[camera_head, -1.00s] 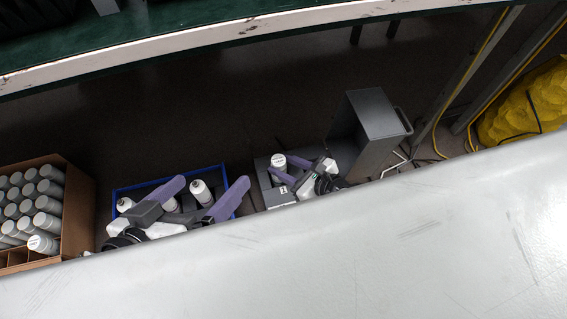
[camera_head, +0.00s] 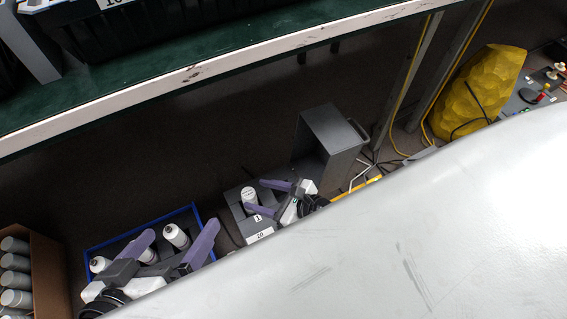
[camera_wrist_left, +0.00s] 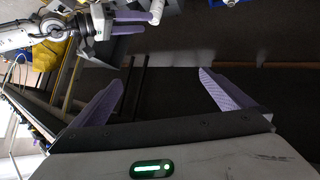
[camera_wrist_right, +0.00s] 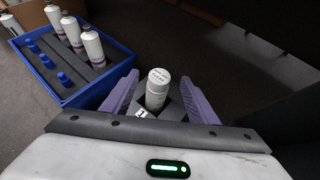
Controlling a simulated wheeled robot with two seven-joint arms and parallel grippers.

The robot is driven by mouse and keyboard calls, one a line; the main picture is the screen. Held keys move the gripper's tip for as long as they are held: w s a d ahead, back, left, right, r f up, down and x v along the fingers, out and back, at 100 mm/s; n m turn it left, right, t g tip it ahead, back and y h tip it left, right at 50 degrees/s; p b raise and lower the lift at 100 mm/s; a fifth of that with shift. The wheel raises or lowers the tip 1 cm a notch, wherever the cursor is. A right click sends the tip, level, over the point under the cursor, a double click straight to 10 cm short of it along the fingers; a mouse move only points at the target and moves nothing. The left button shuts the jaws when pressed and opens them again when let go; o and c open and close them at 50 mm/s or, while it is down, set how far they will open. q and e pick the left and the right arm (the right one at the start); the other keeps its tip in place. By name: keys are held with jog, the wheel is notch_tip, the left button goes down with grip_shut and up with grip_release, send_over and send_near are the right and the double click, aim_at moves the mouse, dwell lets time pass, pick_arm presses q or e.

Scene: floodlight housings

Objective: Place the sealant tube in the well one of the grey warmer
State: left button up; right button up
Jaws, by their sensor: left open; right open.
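In the right wrist view the tube (camera_wrist_right: 158,88) stands between the purple fingers, with visible gaps. My left gripper (camera_head: 177,234) is open and empty over the blue tray. In the left wrist view its fingers (camera_wrist_left: 160,80) are wide apart with nothing between them.
A blue tray (camera_head: 90,257) holds white tubes; the right wrist view shows blue-capped items in it too. A brown box (camera_head: 50,275) of grey-capped tubes stands at the left. A green-topped shelf (camera_head: 200,65) crosses above. A yellow sack (camera_head: 480,95) lies at the right.

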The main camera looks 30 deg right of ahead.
pick_arm(q)
jog(key=shift+s+a+f+g+y+p, duration=0.1)
jog(key=shift+a+f+g+y+p, duration=0.1)
jog(key=shift+a+f+y+p, duration=0.25)
jog(key=shift+s+a+f+g+y+p, duration=0.15)
jog(key=shift+a+f+g+p, duration=0.1)
jog(key=shift+f+p, duration=0.25)
pick_arm(e)
jog(key=v, duration=0.9)
pick_arm(q)
jog(key=shift+w+f, duration=0.1)
pick_arm(e)
jog(key=shift+a+r, duration=0.1)
